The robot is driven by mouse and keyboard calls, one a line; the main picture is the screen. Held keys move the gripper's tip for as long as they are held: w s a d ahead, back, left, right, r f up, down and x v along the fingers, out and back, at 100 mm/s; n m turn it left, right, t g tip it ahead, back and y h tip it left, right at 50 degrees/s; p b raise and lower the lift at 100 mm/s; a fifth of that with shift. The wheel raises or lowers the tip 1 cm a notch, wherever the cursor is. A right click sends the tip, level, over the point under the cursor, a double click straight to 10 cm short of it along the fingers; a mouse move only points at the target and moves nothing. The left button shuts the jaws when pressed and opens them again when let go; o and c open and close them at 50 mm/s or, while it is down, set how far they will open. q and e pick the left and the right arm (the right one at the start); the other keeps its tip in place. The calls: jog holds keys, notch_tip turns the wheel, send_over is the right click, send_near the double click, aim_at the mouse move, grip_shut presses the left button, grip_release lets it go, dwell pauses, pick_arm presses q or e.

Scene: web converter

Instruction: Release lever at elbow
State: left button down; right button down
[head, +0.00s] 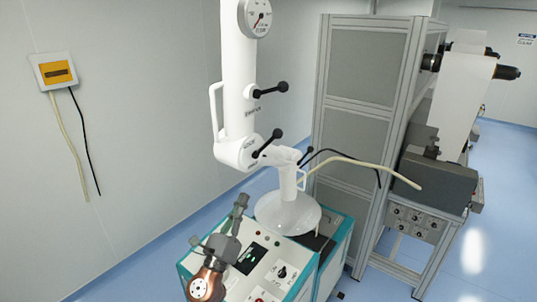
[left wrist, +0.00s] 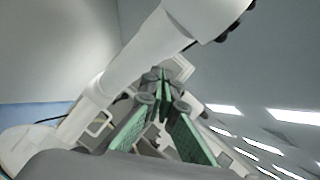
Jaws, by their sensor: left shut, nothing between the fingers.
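A white jointed arm stands on a teal-edged machine, its elbow (head: 234,156) at the lower end of the thick upright tube. A black lever with a round knob (head: 268,143) sticks out up and right from the elbow. My left gripper (head: 241,201) is shut and empty, pointing up, below the elbow and apart from the lever in the picture. In the left wrist view its green-padded fingers meet at the tips (left wrist: 160,75), with white arm tubing (left wrist: 140,60) behind them. I cannot pick out the elbow lever there. My right gripper is not in view.
A second black lever (head: 269,88) sits higher on the tube, below a round gauge (head: 257,17). A white suction dome (head: 288,214) and a control panel (head: 252,257) lie below. A grey framed cabinet (head: 365,90) stands right. A white handle (head: 213,110) is on the tube's left.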

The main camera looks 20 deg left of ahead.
aim_at(269, 142)
pick_arm(q)
jog(key=s+d+r+m+h, duration=0.1)
jog(key=d+r+m+h, duration=0.3)
jog(key=m, duration=0.3)
jog(key=shift+d+r+h, duration=0.4)
jog(key=shift+d+r, duration=0.1)
jog(key=shift+r, duration=0.1)
jog(key=shift+r, duration=0.1)
jog(key=w+d+r+p, duration=0.1)
jog(key=w+r+p, duration=0.5)
jog(key=r, duration=0.3)
jog(key=shift+w+d+r, duration=0.15)
jog(key=shift+w+d, duration=0.15)
jog(key=shift+a, duration=0.1)
